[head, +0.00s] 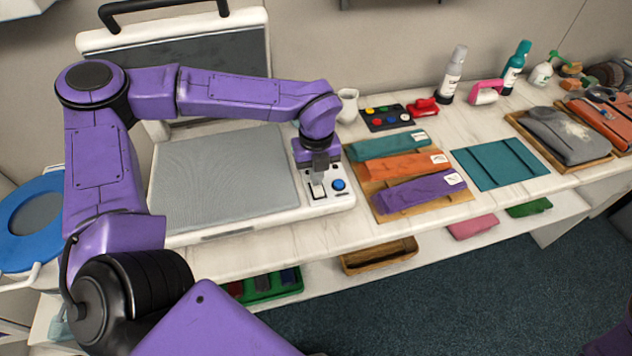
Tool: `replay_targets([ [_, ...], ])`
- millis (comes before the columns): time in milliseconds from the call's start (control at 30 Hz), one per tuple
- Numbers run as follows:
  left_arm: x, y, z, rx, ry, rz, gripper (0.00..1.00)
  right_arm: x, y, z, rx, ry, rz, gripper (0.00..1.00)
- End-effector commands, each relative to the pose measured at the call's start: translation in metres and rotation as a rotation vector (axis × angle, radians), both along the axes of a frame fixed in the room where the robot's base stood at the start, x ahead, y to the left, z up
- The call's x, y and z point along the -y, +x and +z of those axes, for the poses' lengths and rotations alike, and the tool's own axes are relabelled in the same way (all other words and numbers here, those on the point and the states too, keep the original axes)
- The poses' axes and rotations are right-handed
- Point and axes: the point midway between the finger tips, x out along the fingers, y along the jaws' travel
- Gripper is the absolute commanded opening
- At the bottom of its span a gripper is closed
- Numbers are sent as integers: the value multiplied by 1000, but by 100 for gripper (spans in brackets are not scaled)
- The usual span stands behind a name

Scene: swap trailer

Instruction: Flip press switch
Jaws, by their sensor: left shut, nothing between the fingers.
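The heat press stands open on the counter, its grey lower plate (225,178) flat and its lid (200,75) raised behind. A white control panel (340,199) sits at the press's right front. It has a round blue button (338,185) and a pale switch-like part just left of it. My left gripper (317,184) points down over this panel, left of the blue button. It is shut with nothing held. Its fingertips are at or very near the switch, which they partly cover; I cannot tell whether they touch it or which way it is set. My right gripper is out of view.
Right of the press, a wooden tray (462,197) holds folded teal, orange and purple cloths. A teal cloth (500,163) lies beyond it. A lower shelf holds more trays.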

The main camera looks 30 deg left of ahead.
Motion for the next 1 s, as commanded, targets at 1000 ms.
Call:
replay_targets([
  [1000, 0, 0, 70, -1, 0, 0, 0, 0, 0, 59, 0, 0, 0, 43],
])
